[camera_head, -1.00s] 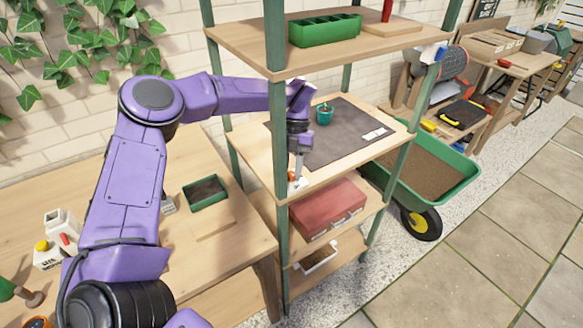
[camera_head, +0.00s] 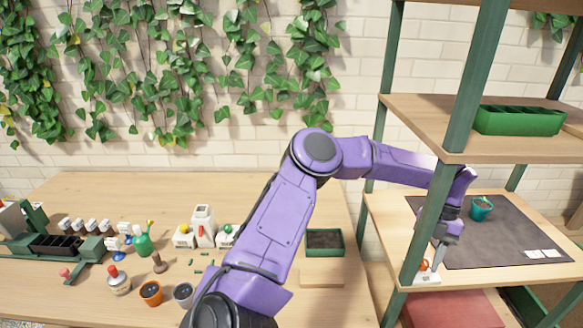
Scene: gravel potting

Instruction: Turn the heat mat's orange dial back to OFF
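The heat mat (camera_head: 490,236) is a dark grey sheet on the middle shelf at the right. Its orange dial (camera_head: 424,264) sits on a white control box (camera_head: 428,278) at the shelf's front left corner. The dial's setting is too small to read. My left gripper (camera_head: 437,262) points down right beside the dial, just to its right in the picture. I cannot tell whether it touches the dial or how far its fingers are apart. My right gripper is out of view.
A teal pot (camera_head: 481,208) and white labels (camera_head: 542,253) rest on the mat. A green shelf post (camera_head: 428,225) stands close to the gripper. A green tray (camera_head: 520,120) is on the shelf above. The bench (camera_head: 90,190) at left holds pots, bottles and a soil tray (camera_head: 324,242).

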